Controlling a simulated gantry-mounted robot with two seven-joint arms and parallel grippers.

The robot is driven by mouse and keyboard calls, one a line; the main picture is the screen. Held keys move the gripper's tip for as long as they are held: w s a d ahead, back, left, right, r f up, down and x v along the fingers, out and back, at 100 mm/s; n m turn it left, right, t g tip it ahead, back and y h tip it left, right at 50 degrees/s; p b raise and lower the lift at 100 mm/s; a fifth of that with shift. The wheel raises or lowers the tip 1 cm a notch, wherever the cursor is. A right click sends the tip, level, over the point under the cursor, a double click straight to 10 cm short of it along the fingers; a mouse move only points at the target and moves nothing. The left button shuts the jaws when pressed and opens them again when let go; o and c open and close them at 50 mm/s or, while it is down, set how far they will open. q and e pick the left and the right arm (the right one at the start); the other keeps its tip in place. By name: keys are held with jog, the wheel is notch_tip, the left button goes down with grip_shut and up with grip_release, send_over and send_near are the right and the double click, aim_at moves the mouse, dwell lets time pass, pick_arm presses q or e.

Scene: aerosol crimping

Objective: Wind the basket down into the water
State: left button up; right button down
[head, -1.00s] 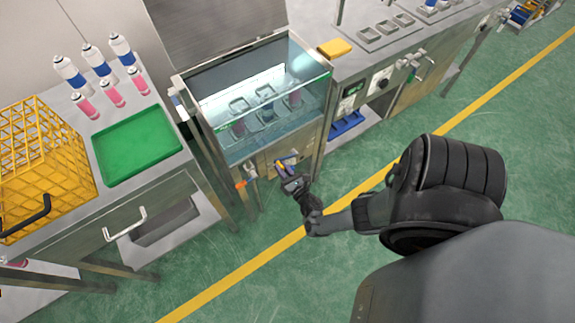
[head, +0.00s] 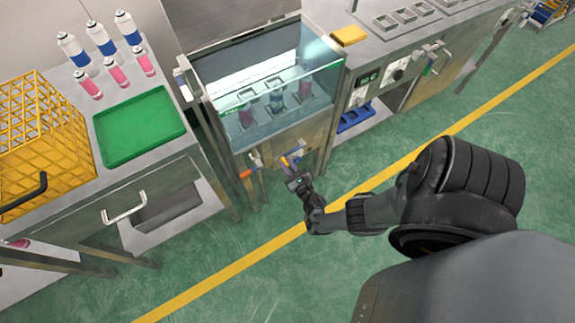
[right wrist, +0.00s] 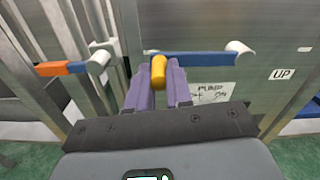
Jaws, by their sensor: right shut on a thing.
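The glass-walled water tank (head: 322,84) stands at the middle back of the head view. Inside it, the basket (head: 275,84) holds cans in its ring-like holders, seen through the glass and water. Its exact depth is hard to tell. The crank on the tank's front has a blue arm (right wrist: 205,58) and a yellow knob (right wrist: 159,69). My right gripper (right wrist: 159,84) is shut on the yellow knob, its purple fingers on either side of it. It also shows below the tank in the head view (head: 291,168). My left gripper is not in view.
An orange-and-blue lever (right wrist: 62,68) sticks out left of the crank. A green tray (head: 140,127), a yellow crate (head: 40,135) and several cans stand on the left bench. The floor in front is clear.

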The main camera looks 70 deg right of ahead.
jog(key=shift+f, duration=0.1)
jog(key=c, duration=1)
grip_release()
jog(key=shift+c, duration=0.2)
jog(key=p+v, duration=0.1)
jog(key=v, duration=0.9)
jog(key=shift+s+a+p, duration=0.2)
jog(key=shift+s+p, duration=0.1)
jog(key=shift+s, duration=0.05)
jog(key=shift+s, duration=0.1)
